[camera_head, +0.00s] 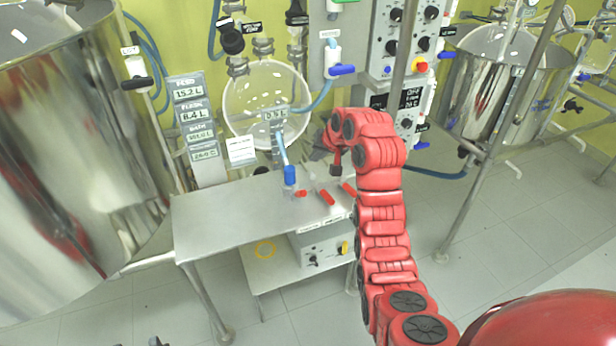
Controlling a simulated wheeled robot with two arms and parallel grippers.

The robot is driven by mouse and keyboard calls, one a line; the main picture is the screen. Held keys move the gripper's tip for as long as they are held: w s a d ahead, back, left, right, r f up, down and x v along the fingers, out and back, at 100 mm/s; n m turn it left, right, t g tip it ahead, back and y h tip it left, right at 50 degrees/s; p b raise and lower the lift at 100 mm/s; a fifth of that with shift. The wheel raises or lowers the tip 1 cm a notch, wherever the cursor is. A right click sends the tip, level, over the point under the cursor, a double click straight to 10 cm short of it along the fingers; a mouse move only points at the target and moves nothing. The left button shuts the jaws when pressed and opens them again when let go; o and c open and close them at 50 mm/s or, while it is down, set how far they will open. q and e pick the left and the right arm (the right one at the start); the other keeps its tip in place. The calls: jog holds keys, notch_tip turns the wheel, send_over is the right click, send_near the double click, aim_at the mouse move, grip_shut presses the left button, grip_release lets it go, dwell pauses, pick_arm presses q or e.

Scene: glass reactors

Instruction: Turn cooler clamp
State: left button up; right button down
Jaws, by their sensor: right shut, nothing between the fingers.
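My right arm rises from the bottom right and bends over at the top. Its gripper (327,153) is small and dark here, shut and empty, above the right part of the steel table and to the right of the round glass flask. Grey clamps show on the glassware above the flask, one at the left (237,66), one in the middle (263,47) and one at the right (296,52). I cannot tell which of them is the cooler clamp. My gripper is below them and apart from them. My left gripper is not in view.
The round glass flask (262,90) hangs behind the steel table (215,215). Red-handled valves (326,197) and a blue-capped tube (290,176) are near my gripper. A large steel vessel (70,150) fills the left. A control panel (405,45) stands behind my arm.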

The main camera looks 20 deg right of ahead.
notch_tip(320, 180, down, 10)
jog(key=w+a+p, duration=0.1)
jog(key=a+p, duration=0.1)
jog(key=p, duration=0.2)
jog(key=shift+w+a+f+g, duration=0.2)
jog(key=shift+w+a+g, duration=0.1)
jog(key=shift+a, duration=0.1)
dwell(0.5)
